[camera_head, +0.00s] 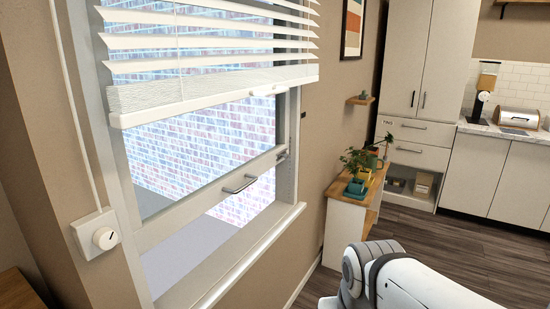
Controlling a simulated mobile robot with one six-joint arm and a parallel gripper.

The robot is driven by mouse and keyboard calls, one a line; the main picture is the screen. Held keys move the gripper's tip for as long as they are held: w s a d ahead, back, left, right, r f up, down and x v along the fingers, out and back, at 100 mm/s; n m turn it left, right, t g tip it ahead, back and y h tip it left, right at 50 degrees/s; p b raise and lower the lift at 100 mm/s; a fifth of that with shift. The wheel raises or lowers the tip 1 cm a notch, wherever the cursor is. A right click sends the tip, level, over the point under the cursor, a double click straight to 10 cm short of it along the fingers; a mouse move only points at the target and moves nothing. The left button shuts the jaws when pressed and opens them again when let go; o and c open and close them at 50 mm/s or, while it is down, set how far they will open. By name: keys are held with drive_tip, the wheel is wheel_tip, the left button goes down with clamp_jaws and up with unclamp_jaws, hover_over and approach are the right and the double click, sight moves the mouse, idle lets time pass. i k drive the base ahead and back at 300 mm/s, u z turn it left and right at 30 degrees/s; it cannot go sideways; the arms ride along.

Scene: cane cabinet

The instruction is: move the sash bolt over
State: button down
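A sash window (205,193) fills the left of the view. Its lower rail slants across the opening and carries a dark bar handle (239,184). A gap shows below the rail, above the white sill (235,265). A small grey metal fitting (283,155), which looks like the sash bolt, sits at the rail's right end by the frame. It is too small to tell its position. My gripper is not in view; only a white and grey part of my arm shows at the lower right, apart from the window.
A white slatted blind (210,42) hangs over the window's upper part. A round dial (105,238) is on the left wall. A wooden shelf unit (347,205) with plants stands right of the window. White cabinets (485,175) stand behind open dark floor.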

sight(284, 155)
drive_tip(key=z, duration=0.05)
drive_tip(key=i, duration=0.95)
drive_tip(key=u, duration=0.05)
